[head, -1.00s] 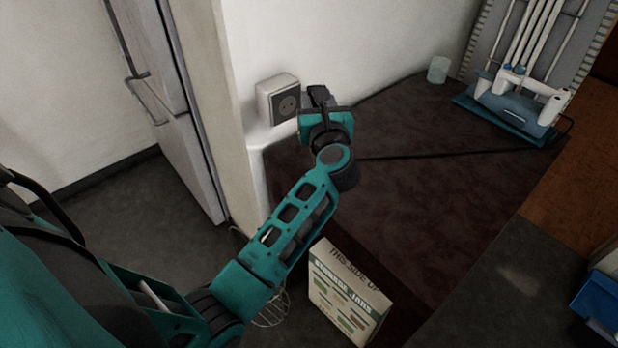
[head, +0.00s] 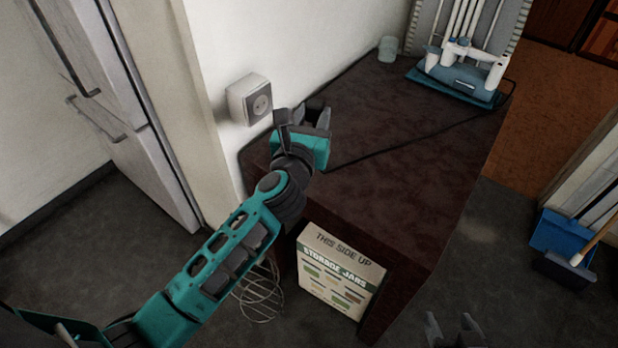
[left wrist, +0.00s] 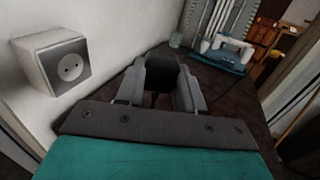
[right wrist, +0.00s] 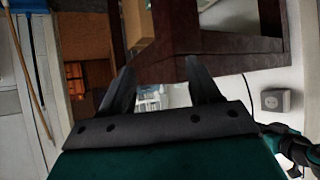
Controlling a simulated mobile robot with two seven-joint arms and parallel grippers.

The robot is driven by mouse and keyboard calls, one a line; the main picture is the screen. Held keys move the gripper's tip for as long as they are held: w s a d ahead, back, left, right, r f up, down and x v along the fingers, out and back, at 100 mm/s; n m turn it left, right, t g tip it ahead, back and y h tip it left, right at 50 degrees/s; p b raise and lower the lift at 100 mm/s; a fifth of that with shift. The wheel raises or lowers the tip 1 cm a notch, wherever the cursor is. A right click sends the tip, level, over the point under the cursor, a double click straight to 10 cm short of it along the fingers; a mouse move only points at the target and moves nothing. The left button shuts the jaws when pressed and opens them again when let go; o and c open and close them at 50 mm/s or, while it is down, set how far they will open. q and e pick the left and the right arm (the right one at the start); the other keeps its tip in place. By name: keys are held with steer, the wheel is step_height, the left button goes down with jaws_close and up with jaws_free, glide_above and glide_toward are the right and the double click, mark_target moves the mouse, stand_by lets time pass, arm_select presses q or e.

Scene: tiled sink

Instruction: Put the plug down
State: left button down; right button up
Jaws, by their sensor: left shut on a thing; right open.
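My left gripper (head: 304,118) is shut on a dark plug (left wrist: 164,74), which shows between its fingers in the left wrist view. The gripper is over the near left end of the dark brown tabletop (head: 410,140), to the right of the wall socket (head: 260,103) and apart from it. The socket's face is bare, also in the left wrist view (left wrist: 70,67). I cannot tell whether the plug touches the tabletop. A black cable (head: 400,148) runs across the table. My right gripper (head: 452,328) is open and empty, low at the bottom edge; its fingers show in the right wrist view (right wrist: 160,78).
A blue-and-white appliance (head: 465,72) and a pale cup (head: 388,49) stand at the table's far end. A storage jars box (head: 340,272) and a wire whisk-like object (head: 258,297) are below the near edge. A blue dustpan (head: 562,235) is at right. The table's middle is mostly clear.

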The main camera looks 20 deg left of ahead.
arm_select(q)
steer(key=b, duration=0.6)
glide_above(311, 184)
step_height(311, 184, down, 11)
steer(key=shift+w+d+f, duration=0.1)
steer(key=shift+f+b, duration=1.85)
steer(key=shift+f, duration=0.65)
arm_select(e)
steer(key=w+a+f+y, duration=0.1)
steer(key=a+f, duration=0.2)
steer(key=f, duration=0.3)
steer(key=shift+w+f, duration=0.25)
steer(key=shift+f, duration=0.1)
arm_select(q)
steer(key=shift+f+b, duration=0.6)
steer(key=shift+f, duration=0.05)
arm_select(e)
steer(key=shift+f, duration=0.6)
steer(key=shift+r, duration=0.1)
arm_select(q)
steer(key=c, duration=0.7)
jaws_free()
steer(key=shift+f, duration=0.1)
